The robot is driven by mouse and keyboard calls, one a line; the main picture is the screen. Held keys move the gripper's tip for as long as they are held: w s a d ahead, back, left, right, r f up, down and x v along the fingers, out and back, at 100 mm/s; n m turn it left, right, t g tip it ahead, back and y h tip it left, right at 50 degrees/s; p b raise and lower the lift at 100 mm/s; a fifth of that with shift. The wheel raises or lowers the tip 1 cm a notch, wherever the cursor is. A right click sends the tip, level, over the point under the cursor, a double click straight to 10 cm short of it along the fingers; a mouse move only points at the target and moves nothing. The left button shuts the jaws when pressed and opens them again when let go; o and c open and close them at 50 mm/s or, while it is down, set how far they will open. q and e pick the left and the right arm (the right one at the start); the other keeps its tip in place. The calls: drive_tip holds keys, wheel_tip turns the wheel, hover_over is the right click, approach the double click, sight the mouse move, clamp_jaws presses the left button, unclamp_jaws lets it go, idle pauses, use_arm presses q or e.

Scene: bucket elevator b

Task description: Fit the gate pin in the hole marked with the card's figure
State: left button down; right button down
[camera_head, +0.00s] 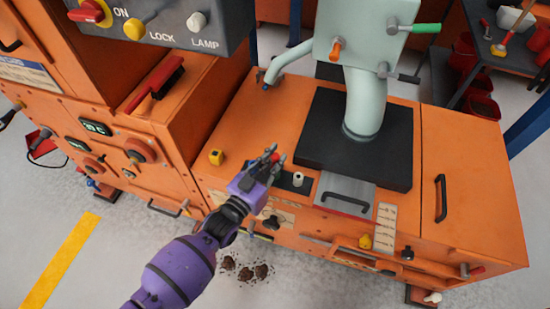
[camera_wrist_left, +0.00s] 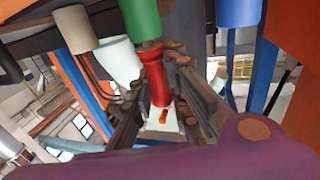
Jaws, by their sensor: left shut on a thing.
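My left gripper (camera_head: 274,158) is above the orange bench top, left of the black plate. It is shut on a red piece (camera_wrist_left: 155,78), which shows between its fingers in the left wrist view. A green cylinder (camera_wrist_left: 140,18) lines up with the red piece there; whether they are one part I cannot tell. The grey slide plate with a handle (camera_head: 345,193) is at the front of the bench. A pale marked strip (camera_head: 384,227) lies on its right. I cannot tell which piece is the gate pin, and no figure is readable. My right gripper is not in view.
A white peg (camera_head: 298,179) stands on a small dark strip right of my gripper. A yellow block (camera_head: 216,157) sits left on the bench. The pale green spout (camera_head: 366,100) rises behind. The control cabinet (camera_head: 150,105) stands left. Bench top behind my gripper is clear.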

use_arm(q)
drive_tip(key=shift+f+b, duration=0.3)
drive_tip(key=shift+f, duration=0.1)
drive_tip(key=c, duration=1.6)
unclamp_jaws()
drive_tip(key=v, duration=1.2)
